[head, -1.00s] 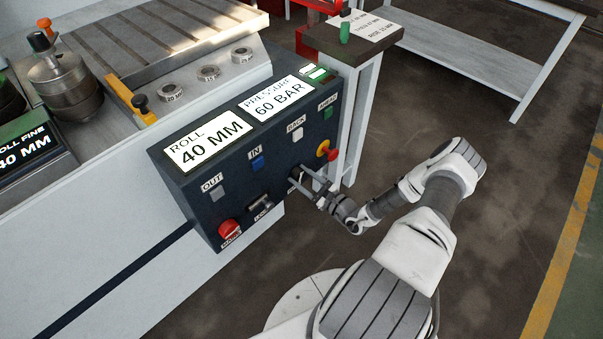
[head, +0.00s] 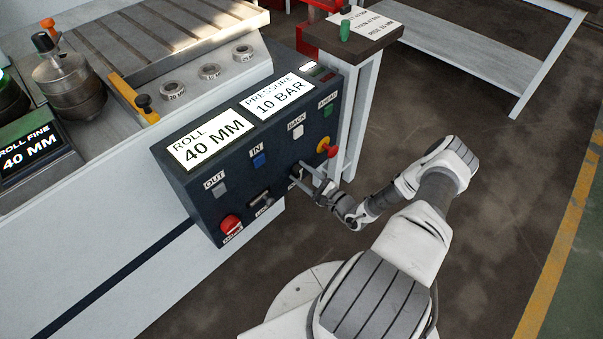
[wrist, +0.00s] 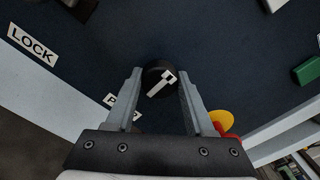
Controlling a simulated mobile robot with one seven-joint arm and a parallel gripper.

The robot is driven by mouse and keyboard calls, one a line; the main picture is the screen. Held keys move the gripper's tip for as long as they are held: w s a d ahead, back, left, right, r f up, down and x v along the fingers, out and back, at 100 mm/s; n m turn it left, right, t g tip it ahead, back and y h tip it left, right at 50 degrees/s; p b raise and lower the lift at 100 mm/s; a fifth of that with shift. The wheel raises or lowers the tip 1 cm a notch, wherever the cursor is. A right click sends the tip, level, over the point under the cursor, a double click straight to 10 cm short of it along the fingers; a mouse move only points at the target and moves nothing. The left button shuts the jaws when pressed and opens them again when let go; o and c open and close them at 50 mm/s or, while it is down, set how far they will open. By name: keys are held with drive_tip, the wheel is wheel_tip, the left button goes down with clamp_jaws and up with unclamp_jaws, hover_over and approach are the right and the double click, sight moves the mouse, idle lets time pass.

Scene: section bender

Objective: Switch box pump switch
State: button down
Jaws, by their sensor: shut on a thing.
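The switch box (head: 206,205) is a dark blue panel on the front of the machine, with two lit displays. The pump switch is a round black knob with a white pointer (wrist: 160,84). In the wrist view it sits between my two fingers, its pointer slanting from upper right to lower left. My gripper (head: 304,178) is at the lower right of the panel and shut on the knob. Its fingers largely hide the knob in the head view. The pump label (wrist: 122,101) is partly covered by a finger. The pressure display (head: 277,97) reads 10 BAR.
A red mushroom button (head: 230,224) is at the panel's lower left. A yellow and red knob (head: 325,148) sits close to the right of my gripper. The roll display (head: 209,140) reads 40 MM. Open floor lies right of the machine.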

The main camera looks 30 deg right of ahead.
drive_tip(key=shift+c, duration=1.3)
unclamp_jaws()
drive_tip(key=p+v, duration=0.2)
drive_tip(key=v, duration=1.5)
drive_tip(key=shift+s, duration=0.2)
drive_tip(key=shift+d, duration=0.1)
